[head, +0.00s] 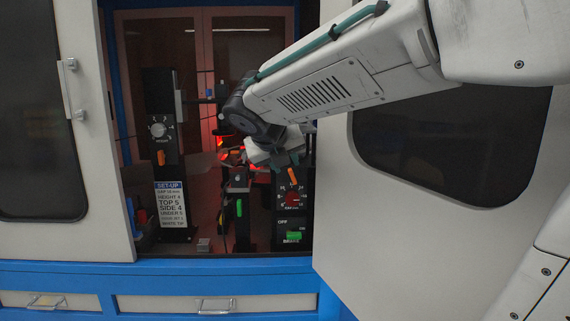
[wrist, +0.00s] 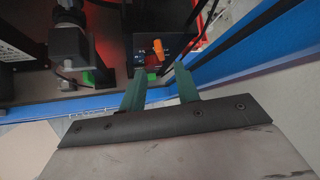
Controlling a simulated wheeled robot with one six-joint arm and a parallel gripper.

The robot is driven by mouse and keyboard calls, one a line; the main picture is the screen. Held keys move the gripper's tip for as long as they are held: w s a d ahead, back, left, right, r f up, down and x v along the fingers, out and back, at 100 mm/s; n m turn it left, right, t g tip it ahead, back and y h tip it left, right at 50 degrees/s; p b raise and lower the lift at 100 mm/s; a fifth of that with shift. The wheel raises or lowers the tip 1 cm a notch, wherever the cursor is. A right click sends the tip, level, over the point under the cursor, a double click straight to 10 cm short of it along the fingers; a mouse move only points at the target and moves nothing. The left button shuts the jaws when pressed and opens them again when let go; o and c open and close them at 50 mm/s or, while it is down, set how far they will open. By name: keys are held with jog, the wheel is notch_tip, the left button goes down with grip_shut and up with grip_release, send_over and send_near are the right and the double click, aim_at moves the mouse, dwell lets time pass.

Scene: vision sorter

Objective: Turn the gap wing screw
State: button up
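The gap wing screw, an orange wing (head: 292,176), stands on a dark panel above a red round dial (head: 292,198) with a white scale that appears to read gap mm. In the wrist view the orange wing (wrist: 158,48) lies just beyond my fingertips, roughly midway between them. My gripper (wrist: 160,72) has two green fingers spread apart with nothing between them. In the head view my wrist comes down just above and left of the wing, and the fingertips are hard to make out. A gap shows between the fingers and the wing in the wrist view.
A left post carries another dial (head: 158,130), an orange knob (head: 160,158) and a set-up label (head: 172,204). A green brake handle (head: 294,235) is below the red dial; another green handle (head: 239,207) stands left. The open white door (head: 400,235) and blue frame (wrist: 225,65) are close on the right.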

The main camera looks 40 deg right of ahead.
aim_at(290, 170)
jog(key=shift+w+d+f+m+g, duration=0.15)
jog(key=shift+w+d+m, duration=0.1)
jog(key=shift+w+m, duration=0.15)
jog(key=shift+w+d+f+m+g, duration=0.15)
jog(key=shift+w+d+m, duration=0.15)
jog(key=shift+w, duration=0.15)
jog(key=m, duration=0.4)
jog(key=shift+w+d+r+m+g, duration=0.1)
jog(key=shift+w+r+m+g, duration=0.15)
jog(key=shift+w+m+g, duration=0.15)
jog(key=m, duration=0.6)
jog(key=shift+w+d+r+g+y, duration=0.2)
jog(key=shift+w+g+y, duration=0.1)
jog(key=shift+w, duration=0.05)
jog(key=m, duration=0.5)
jog(key=shift+w+r+m+g, duration=0.15)
jog(key=shift+w+m+g, duration=0.05)
jog(key=shift+m+g, duration=0.2)
jog(key=d+f+m, duration=0.1)
jog(key=m, duration=0.5)
jog(key=d+f+m+g+y, duration=0.1)
jog(key=f+m, duration=0.1)
jog(key=m, duration=0.4)
jog(key=d+f+m, duration=0.1)
jog(key=f+m, duration=0.1)
jog(key=m, duration=0.5)
jog(key=shift+w+d+f, duration=0.15)
jog(key=shift+w+f, duration=0.05)
jog(key=shift+f, duration=0.05)
grip_shut()
